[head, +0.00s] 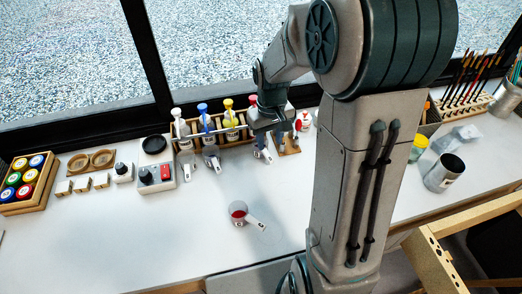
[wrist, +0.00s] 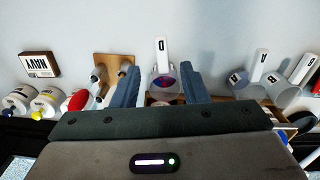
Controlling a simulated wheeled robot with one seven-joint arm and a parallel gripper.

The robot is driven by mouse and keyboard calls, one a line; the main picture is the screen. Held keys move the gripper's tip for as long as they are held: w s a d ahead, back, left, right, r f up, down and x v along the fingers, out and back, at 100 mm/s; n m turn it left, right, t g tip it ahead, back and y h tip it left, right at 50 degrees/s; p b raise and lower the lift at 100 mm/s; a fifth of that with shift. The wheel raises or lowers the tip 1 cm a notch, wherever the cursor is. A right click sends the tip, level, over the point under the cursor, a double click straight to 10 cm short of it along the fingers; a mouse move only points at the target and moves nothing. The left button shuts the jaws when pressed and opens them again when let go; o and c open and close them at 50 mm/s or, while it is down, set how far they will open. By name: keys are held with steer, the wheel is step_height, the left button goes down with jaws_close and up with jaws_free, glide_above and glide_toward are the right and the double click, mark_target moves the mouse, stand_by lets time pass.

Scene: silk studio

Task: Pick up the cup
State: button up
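Several small clear cups with white lettered handles are in view. Cup D (wrist: 163,84), with purple and red inside, lies between the two fingers of my gripper (wrist: 158,78) in the wrist view. The fingers are apart, with a gap showing at the left; contact at the right is unclear. In the head view my gripper (head: 266,136) is low over the back of the table, by a clear cup (head: 262,155). A cup with red contents (head: 238,211) stands alone nearer the front.
A wooden rack (head: 236,135) of capped bottles stands behind the cups on the white table (head: 130,240). A metal cup (head: 444,173) is right. The front left tabletop is clear.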

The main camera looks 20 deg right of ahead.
mark_target(269, 156)
steer(key=shift+s+a+f+p, duration=0.1)
steer(key=shift+f+p, duration=0.35)
steer(key=shift+f, duration=3.4)
jaws_close()
